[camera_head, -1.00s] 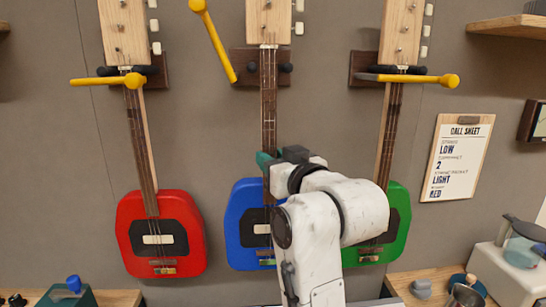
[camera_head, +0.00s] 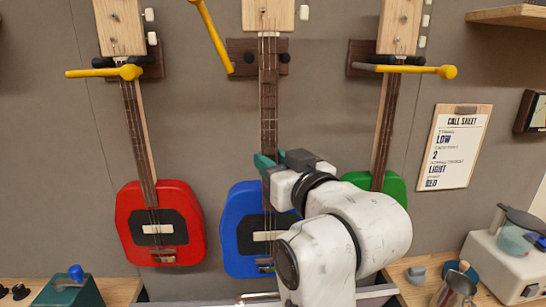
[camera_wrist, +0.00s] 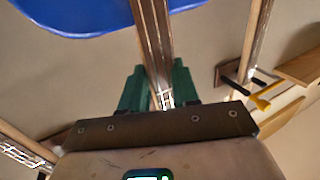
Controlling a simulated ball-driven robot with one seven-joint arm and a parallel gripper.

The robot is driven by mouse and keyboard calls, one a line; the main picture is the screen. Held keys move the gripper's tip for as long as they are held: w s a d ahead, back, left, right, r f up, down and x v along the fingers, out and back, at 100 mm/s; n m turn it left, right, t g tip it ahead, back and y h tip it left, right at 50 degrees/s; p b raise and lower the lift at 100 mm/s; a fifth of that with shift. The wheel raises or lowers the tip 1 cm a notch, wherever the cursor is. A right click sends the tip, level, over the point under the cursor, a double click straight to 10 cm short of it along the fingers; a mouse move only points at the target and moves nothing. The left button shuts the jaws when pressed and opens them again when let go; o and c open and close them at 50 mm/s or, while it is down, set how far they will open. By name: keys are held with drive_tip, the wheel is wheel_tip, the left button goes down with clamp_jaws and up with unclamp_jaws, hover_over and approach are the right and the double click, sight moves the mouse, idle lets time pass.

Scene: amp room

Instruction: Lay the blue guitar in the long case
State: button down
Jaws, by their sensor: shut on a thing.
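The blue guitar (camera_head: 240,228) is upright in front of the wall in the head view, between a red and a green guitar. Its headstock (camera_head: 268,14) is above the wall hanger (camera_head: 243,58), whose yellow bar (camera_head: 211,35) is swung up at a slant. My gripper (camera_head: 268,164) is shut on the neck just above the body. In the wrist view, the neck passes between the teal fingers (camera_wrist: 160,90), and the blue body (camera_wrist: 80,18) shows at the top left. My arm hides part of the body's right side. I cannot make out the long case.
The red guitar (camera_head: 187,215) and green guitar (camera_head: 396,188) hang close on either side, yellow bars across their hangers. A counter (camera_head: 405,283) with a jug and a machine is at the lower right. A teal box (camera_head: 70,293) is at the lower left.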

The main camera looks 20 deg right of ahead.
drive_tip(key=s+a+p, duration=0.2)
drive_tip(key=s, duration=0.5)
drive_tip(key=shift+r, duration=0.3)
idle(0.3)
drive_tip(key=s+p, duration=0.1)
drive_tip(key=p, duration=0.3)
drive_tip(key=shift+s+a, duration=0.1)
drive_tip(key=shift+a, duration=0.25)
drive_tip(key=shift+s+a+p, duration=0.1)
drive_tip(key=shift+s+p, duration=0.25)
drive_tip(key=shift+p, duration=0.3)
drive_tip(key=shift+s, duration=0.15)
drive_tip(key=shift+f, duration=0.1)
